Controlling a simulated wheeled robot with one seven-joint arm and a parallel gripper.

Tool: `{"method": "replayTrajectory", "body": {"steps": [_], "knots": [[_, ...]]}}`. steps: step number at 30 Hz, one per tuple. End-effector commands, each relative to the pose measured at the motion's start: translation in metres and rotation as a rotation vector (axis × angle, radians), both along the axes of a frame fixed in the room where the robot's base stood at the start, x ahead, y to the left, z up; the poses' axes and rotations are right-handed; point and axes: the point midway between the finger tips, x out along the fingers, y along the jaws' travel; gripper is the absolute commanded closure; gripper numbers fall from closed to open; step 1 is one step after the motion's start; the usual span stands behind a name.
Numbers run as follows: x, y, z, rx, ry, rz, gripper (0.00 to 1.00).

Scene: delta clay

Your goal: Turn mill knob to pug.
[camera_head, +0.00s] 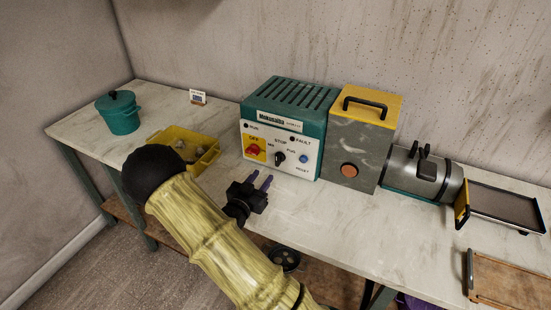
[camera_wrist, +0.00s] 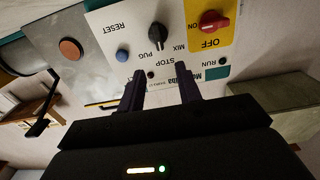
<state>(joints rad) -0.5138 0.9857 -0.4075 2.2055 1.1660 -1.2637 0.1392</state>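The mill knob is a black knob (camera_head: 280,158) on the pale front panel of the teal control box (camera_head: 288,110). MIX, STOP and PUG are printed around it. In the wrist view, which is upside down, the knob (camera_wrist: 157,37) is just beyond the fingertips; its exact pointer direction is too small to tell. My gripper (camera_head: 266,182) is in front of the panel, apart from the knob. In the wrist view its two dark fingers (camera_wrist: 158,74) are spread with nothing between them.
A red switch (camera_head: 254,150) on a yellow plate and a blue reset button (camera_head: 303,159) flank the knob. A grey mill housing (camera_head: 355,148) with a yellow lid stands right. A yellow tray (camera_head: 205,162) and teal pot (camera_head: 121,115) are left. The bench front is mostly clear.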

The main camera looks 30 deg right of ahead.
Motion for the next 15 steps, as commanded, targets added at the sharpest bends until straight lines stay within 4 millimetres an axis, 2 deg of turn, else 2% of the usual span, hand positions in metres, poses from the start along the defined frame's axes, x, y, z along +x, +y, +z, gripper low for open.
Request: {"method": "replayTrajectory", "body": {"steps": [15], "knots": [[0.055, -0.071, 0.001, 0.0, 0.0, -0.001, 0.65]]}}
